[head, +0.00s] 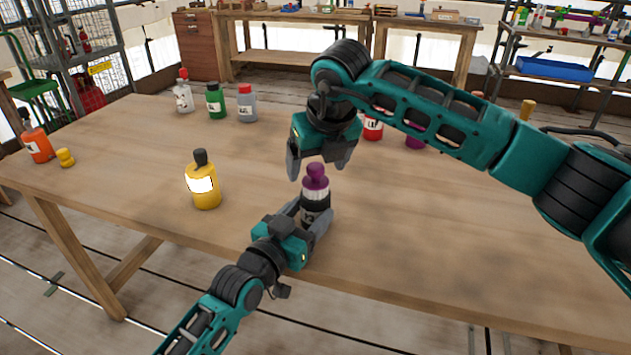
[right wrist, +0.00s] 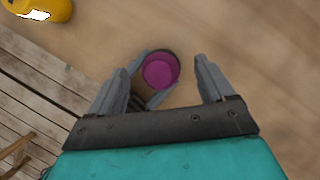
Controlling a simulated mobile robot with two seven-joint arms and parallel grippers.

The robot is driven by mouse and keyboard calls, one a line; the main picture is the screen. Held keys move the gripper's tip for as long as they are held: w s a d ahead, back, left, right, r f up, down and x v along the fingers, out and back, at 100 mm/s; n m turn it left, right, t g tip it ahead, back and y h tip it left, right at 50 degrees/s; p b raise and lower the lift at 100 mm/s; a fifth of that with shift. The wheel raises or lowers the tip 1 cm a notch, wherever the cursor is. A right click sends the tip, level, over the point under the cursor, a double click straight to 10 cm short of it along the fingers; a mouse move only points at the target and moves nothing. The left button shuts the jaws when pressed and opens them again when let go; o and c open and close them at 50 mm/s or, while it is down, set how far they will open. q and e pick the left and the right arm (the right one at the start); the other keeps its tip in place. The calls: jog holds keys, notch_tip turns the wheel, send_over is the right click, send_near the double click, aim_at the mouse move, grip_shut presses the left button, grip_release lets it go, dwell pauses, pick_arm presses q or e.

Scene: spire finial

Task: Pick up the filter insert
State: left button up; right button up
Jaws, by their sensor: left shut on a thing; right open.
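I cannot make out anything that is clearly a filter insert. A dark bottle with a white label band and a purple cap (head: 315,178) stands upright near the table's front edge. My left gripper (head: 314,218) is shut around its lower body from the front. My right gripper (head: 318,170) is open, pointing down just above the purple cap. In the right wrist view the purple cap (right wrist: 159,70) shows from above, nearer the left finger of my open right gripper (right wrist: 170,75). Whether a finger touches it I cannot tell.
A yellow bottle (head: 204,187) stands left of the held bottle. An orange bottle (head: 38,145) and a small yellow piece (head: 65,158) are at the table's left. White, green (head: 215,103) and grey bottles stand at the back. A red bottle (head: 373,129) is partly behind my right arm.

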aim_at(316, 166)
jog(key=shift+x, duration=1.55)
jog(key=shift+c, duration=0.3)
jog(key=c, duration=1.1)
